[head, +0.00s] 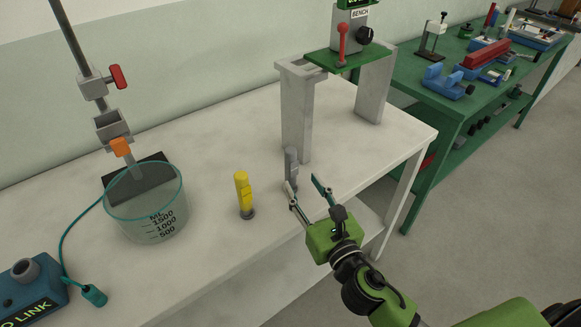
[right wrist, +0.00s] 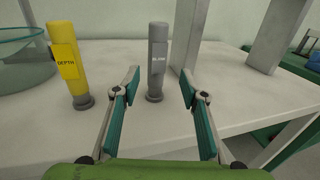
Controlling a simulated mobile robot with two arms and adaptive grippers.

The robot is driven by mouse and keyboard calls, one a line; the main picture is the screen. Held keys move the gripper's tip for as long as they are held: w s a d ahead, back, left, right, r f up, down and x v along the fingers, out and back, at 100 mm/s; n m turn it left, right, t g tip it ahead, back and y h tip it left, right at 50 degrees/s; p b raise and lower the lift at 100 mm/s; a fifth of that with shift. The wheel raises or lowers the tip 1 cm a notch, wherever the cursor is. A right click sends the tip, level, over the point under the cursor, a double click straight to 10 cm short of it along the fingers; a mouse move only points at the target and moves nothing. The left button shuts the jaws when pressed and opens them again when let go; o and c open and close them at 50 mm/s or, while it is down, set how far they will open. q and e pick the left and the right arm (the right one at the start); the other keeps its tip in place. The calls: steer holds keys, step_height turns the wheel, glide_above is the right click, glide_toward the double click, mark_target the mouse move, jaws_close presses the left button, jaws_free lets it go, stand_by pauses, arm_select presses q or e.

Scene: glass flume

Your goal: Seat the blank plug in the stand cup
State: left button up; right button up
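The grey blank plug (head: 291,160), labelled BLANK in the right wrist view (right wrist: 157,58), stands upright on the white bench on a dark round foot. My right gripper (head: 303,184) is open and empty, just in front of the plug; in the right wrist view its two fingers (right wrist: 160,84) are spread, with the plug beyond and between them. A rod stand (head: 72,38) at the left carries a red-knobbed clamp, a grey block (head: 113,128) and an orange piece (head: 120,147) above the beaker. I cannot tell which part is the stand cup. My left gripper is not in view.
A yellow DEPTH plug (head: 243,190) stands left of the blank plug. A glass beaker (head: 146,205) sits further left, near a blue box (head: 30,290) with a teal cable. A grey frame (head: 297,110) rises behind the blank plug. The white bench (head: 215,265) is clear in front.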

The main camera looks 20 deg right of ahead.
mark_target(293, 172)
steer(key=shift+w+a, duration=0.1)
steer(key=shift+w, duration=0.75)
steer(key=w, duration=0.2)
steer(key=w+a+p, duration=0.1)
steer(key=w, duration=0.1)
steer(key=shift+w+r, duration=0.2)
steer(key=shift+w, duration=0.1)
steer(key=shift+w+f, duration=0.1)
steer(key=shift+w, duration=0.3)
jaws_close()
